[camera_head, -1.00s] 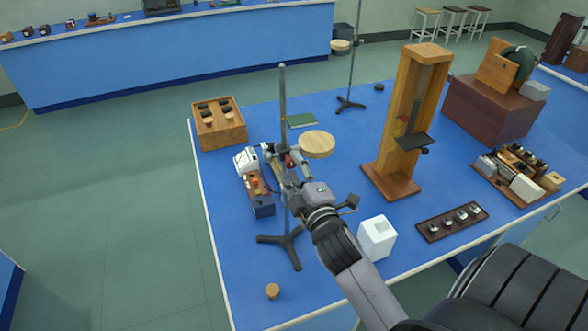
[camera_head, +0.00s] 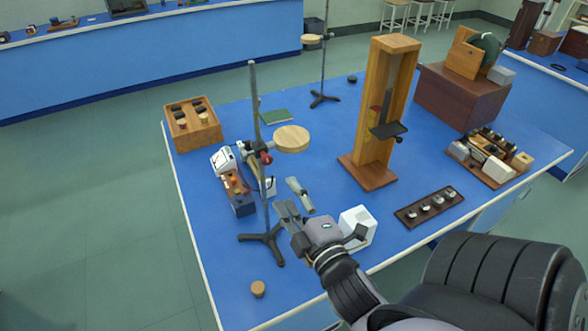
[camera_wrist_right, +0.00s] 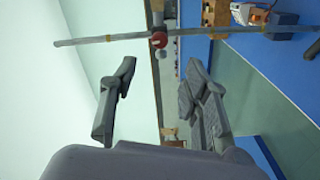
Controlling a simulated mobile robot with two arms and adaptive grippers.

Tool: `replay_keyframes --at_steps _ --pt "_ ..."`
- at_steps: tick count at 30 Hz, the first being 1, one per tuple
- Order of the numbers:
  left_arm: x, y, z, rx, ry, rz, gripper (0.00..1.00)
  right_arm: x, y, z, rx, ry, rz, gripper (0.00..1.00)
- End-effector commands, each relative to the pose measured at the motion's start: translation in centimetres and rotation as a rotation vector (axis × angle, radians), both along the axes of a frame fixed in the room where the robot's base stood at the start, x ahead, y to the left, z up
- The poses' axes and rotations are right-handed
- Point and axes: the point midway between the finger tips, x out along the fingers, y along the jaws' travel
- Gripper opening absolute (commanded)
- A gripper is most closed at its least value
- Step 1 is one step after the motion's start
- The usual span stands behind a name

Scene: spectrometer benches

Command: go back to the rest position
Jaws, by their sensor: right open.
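My right gripper (camera_head: 292,200) is open and empty above the blue table (camera_head: 215,275), in front of and to the right of the near retort stand (camera_head: 256,130). In the right wrist view its fingers (camera_wrist_right: 160,90) stand apart, with the stand's rod (camera_wrist_right: 110,38) and red clamp screw (camera_wrist_right: 159,40) beyond them. The stand is upright in the head view and carries a round wooden disc (camera_head: 292,139). My left gripper does not show.
A white block (camera_head: 357,228) stands right beside my right gripper. A tall wooden frame (camera_head: 362,165), a strip with several small weights (camera_head: 428,207) and a wooden box (camera_head: 192,128) share the table. A cork (camera_head: 258,289) lies near its front left edge.

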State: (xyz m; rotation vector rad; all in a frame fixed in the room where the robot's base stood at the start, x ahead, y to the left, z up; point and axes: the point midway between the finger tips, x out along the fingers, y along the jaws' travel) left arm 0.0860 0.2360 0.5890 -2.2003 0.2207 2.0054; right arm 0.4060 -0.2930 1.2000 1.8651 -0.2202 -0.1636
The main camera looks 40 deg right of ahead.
Motion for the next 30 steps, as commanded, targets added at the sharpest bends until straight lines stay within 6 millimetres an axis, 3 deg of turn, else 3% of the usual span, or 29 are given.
replay_keyframes --at_steps 6,24,27,30 --pt "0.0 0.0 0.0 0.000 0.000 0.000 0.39 -1.3 0.3 0.1 0.000 -0.001 0.000 0.43" --pt "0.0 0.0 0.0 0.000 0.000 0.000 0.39 -1.3 0.3 0.0 0.007 0.002 -0.002 0.43" --pt "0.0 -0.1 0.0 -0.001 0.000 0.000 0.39 -1.2 0.1 -0.9 0.070 0.035 -0.016 0.43" --pt "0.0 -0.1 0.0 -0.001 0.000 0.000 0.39 -1.2 0.1 -3.2 0.221 0.115 -0.051 0.43"
